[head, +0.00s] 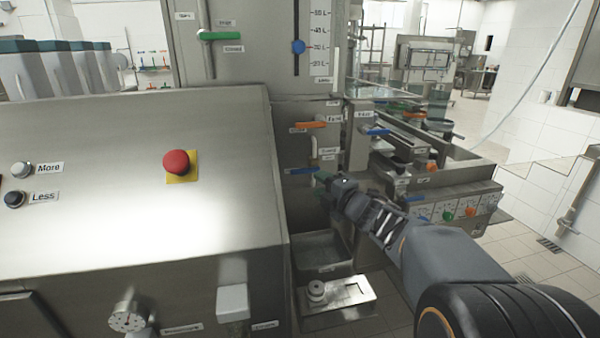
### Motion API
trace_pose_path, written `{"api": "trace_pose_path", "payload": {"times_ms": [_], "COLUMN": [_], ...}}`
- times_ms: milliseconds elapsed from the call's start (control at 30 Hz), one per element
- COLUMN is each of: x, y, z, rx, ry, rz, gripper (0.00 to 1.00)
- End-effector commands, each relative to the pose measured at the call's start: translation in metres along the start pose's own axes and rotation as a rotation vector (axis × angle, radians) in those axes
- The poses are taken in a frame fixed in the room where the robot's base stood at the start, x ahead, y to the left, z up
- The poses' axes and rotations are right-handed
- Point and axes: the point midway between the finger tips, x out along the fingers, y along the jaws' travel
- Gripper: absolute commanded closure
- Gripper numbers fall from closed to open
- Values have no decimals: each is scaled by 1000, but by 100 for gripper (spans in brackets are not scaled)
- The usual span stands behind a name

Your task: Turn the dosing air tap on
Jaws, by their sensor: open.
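Several lever taps with small labels are on the steel machine, and I cannot read which one is the dosing air tap. An orange tap handle (310,125) lies level on the narrow upright panel in the middle. A blue tap handle (303,171) lies level below it. My gripper (326,184) is open, just right of and slightly below the blue handle's right end. Its fingers are small and partly hidden by the wrist, and I cannot tell whether they touch the tap.
A red emergency button (177,163) is on the sloped steel panel at left. Another blue handle (375,131) is behind my arm.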

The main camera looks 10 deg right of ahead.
Motion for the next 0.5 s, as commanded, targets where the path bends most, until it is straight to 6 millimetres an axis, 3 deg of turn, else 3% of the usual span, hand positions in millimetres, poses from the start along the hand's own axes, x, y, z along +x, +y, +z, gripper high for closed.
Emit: {"api": "trace_pose_path", "payload": {"times_ms": [200,500], "x": [44,84], "y": [-1,-1], "z": [-1,0], "rx": [3,2], "ry": [2,-1], "rz": [-2,-2], "gripper": [58,58]}}
